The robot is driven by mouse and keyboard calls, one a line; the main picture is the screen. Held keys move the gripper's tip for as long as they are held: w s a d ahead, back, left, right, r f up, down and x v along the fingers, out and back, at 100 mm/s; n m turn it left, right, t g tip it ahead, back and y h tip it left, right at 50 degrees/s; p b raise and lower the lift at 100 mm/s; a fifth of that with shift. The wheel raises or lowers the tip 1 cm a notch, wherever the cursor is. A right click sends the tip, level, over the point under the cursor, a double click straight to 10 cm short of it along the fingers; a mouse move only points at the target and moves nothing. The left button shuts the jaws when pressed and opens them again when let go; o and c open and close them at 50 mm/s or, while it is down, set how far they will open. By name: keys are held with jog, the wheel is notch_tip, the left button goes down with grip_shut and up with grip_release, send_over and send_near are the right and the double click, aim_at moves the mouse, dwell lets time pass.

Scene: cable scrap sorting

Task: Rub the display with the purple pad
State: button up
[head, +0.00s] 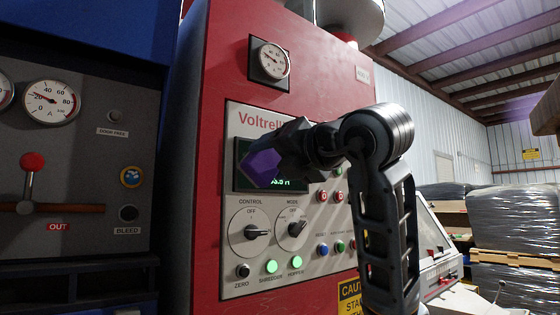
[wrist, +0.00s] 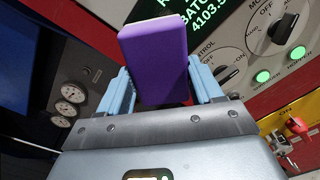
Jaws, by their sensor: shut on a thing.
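The display (head: 240,178) is a dark screen with green text on the red machine's grey panel. My gripper, in front of it in the head view, hides much of it. The purple pad (head: 264,166) is in my gripper (head: 278,155), at the display in the picture. In the wrist view the pad (wrist: 155,62) stands between the two light blue fingers of my gripper (wrist: 157,90), which are shut on it. Part of the display (wrist: 205,20) shows behind and to the right of the pad. I cannot tell whether the pad touches the screen.
Below the display are the control knob (head: 250,233), the mode knob (head: 292,229) and lit green buttons (head: 271,266). A gauge (head: 270,61) sits above. At left a dark panel holds a red-knobbed lever (head: 32,162). Wrapped pallets (head: 515,222) stand at right.

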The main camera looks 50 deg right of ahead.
jog(key=shift+x, duration=2.3)
jog(key=shift+x, duration=1.05)
jog(key=shift+d, duration=0.1)
jog(key=s+d+p, duration=0.3)
jog(key=s+d, duration=0.1)
jog(key=d, duration=0.9)
jog(key=shift+d, duration=0.25)
jog(key=shift+p, duration=0.3)
